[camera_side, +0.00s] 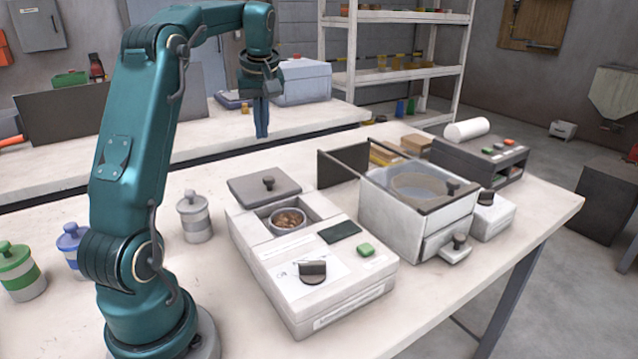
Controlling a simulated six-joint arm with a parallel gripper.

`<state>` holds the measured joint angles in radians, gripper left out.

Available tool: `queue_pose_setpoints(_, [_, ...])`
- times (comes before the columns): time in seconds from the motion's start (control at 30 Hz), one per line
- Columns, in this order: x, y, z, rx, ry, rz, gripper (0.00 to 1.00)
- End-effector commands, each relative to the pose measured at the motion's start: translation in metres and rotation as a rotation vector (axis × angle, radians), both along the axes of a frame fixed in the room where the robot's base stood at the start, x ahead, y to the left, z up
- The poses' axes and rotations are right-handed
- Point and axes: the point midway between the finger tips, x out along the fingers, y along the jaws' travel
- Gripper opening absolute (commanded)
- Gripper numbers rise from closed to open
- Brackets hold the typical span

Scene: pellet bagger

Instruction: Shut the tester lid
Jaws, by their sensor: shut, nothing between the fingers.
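The tester (345,290) is a white box on the near table with a dial, a dark display and a green button on top. My gripper (262,130) points down, shut and empty, in the air behind the lid in the picture. It touches nothing that I can see.
Right of the tester stands a white box with a transparent top (420,215) and a raised dark panel (343,165) at its left. A grey-lidded canister (194,217) stands left of the tester. Green (20,272) and blue (72,245) canisters stand near my arm. The table's front is clear.

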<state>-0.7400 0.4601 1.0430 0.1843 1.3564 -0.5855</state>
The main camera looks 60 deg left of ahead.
Motion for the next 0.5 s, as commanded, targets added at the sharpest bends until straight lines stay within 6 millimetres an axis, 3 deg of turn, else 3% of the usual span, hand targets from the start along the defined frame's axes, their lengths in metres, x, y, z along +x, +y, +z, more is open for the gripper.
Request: queue_pose_setpoints(0.5, [0.007, 0.026, -0.088, -0.002, 0.001, -0.003, 0.00])
